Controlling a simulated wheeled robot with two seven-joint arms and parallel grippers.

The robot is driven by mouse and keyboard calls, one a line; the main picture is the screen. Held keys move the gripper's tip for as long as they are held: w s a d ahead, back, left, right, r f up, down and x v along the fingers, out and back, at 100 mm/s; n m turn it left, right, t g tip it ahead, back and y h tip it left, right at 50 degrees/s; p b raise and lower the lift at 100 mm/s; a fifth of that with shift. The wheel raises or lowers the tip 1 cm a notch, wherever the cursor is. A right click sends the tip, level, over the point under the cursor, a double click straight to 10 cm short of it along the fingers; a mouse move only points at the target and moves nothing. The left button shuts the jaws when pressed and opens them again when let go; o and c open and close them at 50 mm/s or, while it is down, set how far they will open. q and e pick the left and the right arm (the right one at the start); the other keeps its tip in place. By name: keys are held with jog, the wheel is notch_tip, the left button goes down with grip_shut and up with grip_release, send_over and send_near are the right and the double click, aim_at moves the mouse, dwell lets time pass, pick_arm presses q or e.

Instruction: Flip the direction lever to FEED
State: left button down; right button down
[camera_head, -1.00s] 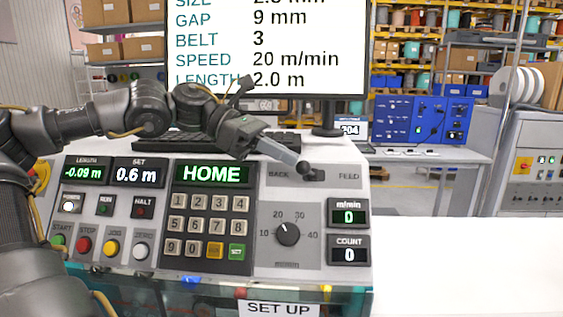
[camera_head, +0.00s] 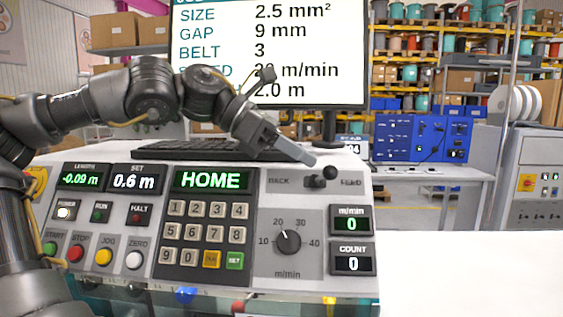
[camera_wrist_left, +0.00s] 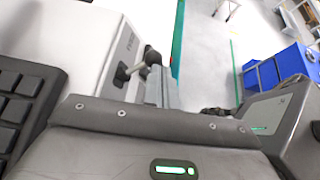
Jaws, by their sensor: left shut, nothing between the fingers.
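The direction lever (camera_head: 330,172) is a short black stick with a round knob on the console's upper right, between the BACK and FEED labels. Its knob leans right, toward FEED. My left gripper (camera_head: 311,160) is shut and empty, its tip just left of and slightly above the knob. In the left wrist view the lever knob (camera_wrist_left: 152,56) is beside the fingers (camera_wrist_left: 160,88); I cannot tell whether they touch. My right gripper is out of view.
The console (camera_head: 345,195) carries a keypad (camera_head: 207,234), a speed dial (camera_head: 289,242) and several coloured buttons. A keyboard (camera_head: 210,152) and a monitor (camera_head: 300,105) stand behind it. The white surface at lower right is clear.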

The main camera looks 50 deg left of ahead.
pick_arm(q)
jog(key=shift+a+f, duration=0.1)
jog(key=shift+a, duration=0.05)
jog(key=shift+a+f, duration=0.15)
jog(key=shift+a+f+b, duration=0.15)
jog(key=shift+a+b, duration=0.15)
jog(key=shift+a, duration=0.1)
